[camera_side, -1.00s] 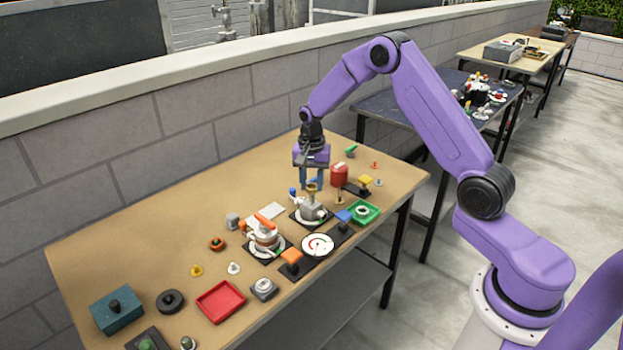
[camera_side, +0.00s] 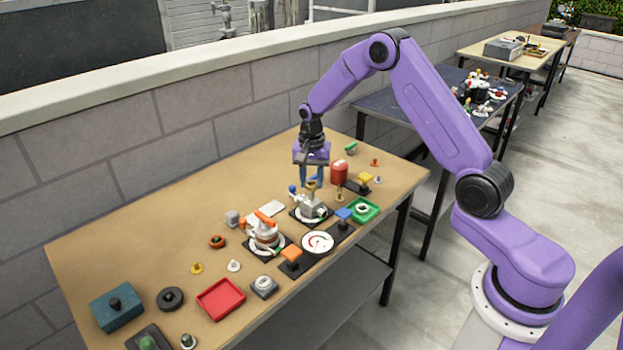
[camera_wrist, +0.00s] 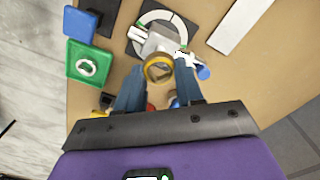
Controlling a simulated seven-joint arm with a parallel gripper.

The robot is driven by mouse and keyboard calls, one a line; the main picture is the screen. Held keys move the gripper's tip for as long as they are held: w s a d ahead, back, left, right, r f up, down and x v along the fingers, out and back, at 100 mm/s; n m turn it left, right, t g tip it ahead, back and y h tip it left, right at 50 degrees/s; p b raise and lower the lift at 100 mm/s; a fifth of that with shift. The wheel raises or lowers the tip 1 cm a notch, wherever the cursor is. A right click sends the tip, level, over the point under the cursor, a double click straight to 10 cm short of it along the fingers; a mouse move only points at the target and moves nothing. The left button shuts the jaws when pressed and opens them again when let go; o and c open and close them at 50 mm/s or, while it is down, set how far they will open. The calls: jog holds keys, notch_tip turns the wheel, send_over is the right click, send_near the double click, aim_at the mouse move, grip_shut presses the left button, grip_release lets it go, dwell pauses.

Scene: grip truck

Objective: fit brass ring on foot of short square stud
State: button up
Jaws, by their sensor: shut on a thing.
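My gripper (camera_side: 311,183) is shut on the brass ring (camera_wrist: 158,67), which shows between the fingertips in the wrist view. In the side view the brass ring (camera_side: 311,185) is small, above or at the top of a grey fixture (camera_side: 311,204) on a white disc with a black base. In the wrist view the ring overlaps the grey fixture (camera_wrist: 158,44); I cannot tell whether they touch. The short square stud cannot be told for sure; the grey fixture's upright part is partly hidden by the ring and fingers.
A red canister (camera_side: 339,172) and a green tray (camera_side: 363,209) stand right of the gripper. A blue-topped post (camera_side: 344,213) and a round dial (camera_side: 318,242) are in front. An orange-topped fixture (camera_side: 264,232) is to the left. The table's back left is clear.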

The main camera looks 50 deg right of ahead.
aim_at(311, 192)
jog(key=shift+f, duration=2.2)
dwell(1.6)
jog(key=o, duration=1.5)
jog(key=shift+o, duration=0.2)
jog(key=shift+r, duration=3.75)
jog(key=shift+a, duration=0.1)
